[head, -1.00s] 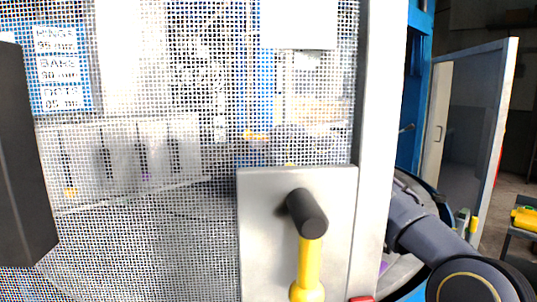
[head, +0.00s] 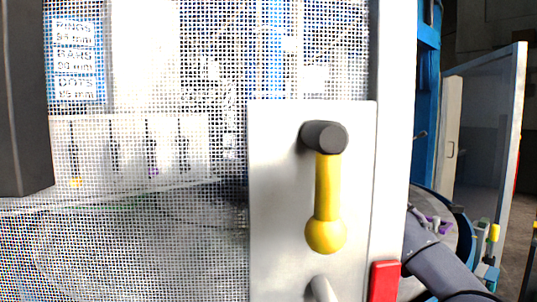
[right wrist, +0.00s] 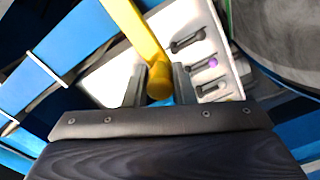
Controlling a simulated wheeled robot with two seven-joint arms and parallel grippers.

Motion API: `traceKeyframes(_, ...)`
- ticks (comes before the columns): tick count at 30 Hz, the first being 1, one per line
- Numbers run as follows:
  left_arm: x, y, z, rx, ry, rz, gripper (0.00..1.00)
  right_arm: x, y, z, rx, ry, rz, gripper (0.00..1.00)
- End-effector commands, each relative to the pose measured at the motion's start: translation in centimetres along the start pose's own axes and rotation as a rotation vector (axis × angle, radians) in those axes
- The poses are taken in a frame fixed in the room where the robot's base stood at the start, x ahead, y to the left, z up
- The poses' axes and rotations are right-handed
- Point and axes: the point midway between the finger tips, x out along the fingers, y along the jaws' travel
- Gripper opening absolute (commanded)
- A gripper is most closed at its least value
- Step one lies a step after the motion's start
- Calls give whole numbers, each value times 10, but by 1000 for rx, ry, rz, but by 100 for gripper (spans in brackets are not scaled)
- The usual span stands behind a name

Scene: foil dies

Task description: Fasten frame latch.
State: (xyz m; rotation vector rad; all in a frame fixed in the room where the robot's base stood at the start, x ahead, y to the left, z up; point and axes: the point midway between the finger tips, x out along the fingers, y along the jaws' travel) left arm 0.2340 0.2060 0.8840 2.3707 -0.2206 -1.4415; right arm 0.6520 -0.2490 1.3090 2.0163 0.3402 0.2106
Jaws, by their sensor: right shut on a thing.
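The latch sits on a grey plate (head: 275,200) on the mesh frame (head: 392,130). Its yellow lever (head: 327,185) hangs straight down from a dark round pivot (head: 325,137) and ends in a yellow ball. In the head view no gripper touches this lever. My right arm (head: 440,265) shows at lower right, partly behind the frame post; its gripper is hidden there. In the right wrist view my right gripper (right wrist: 159,85) is shut on a yellow bar (right wrist: 140,30) with a rounded end. I cannot tell whether this bar is the latch lever. My left gripper is not in view.
A red block (head: 384,281) sits by the plate's lower right. Below the lever a light grey peg (head: 322,289) sticks out. Behind the mesh hang several dark dies on a pale board (head: 95,130). A dark block (head: 22,100) fills the left edge.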

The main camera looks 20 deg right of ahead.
Motion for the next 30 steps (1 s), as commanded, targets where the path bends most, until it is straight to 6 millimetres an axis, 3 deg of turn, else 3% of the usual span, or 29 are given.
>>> traceKeyframes(14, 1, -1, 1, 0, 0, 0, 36, 1, -4, 2, -15, -1, -8, 0)
traceKeyframes(15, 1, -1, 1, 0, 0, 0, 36, 1, -4, 2, -15, -1, -9, 28)
traceKeyframes(19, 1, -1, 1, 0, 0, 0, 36, 1, -3, 1, -14, -1, -6, 45)
traceKeyframes(30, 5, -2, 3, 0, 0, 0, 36, -8, -2, 2, -14, -1, 0, 45)
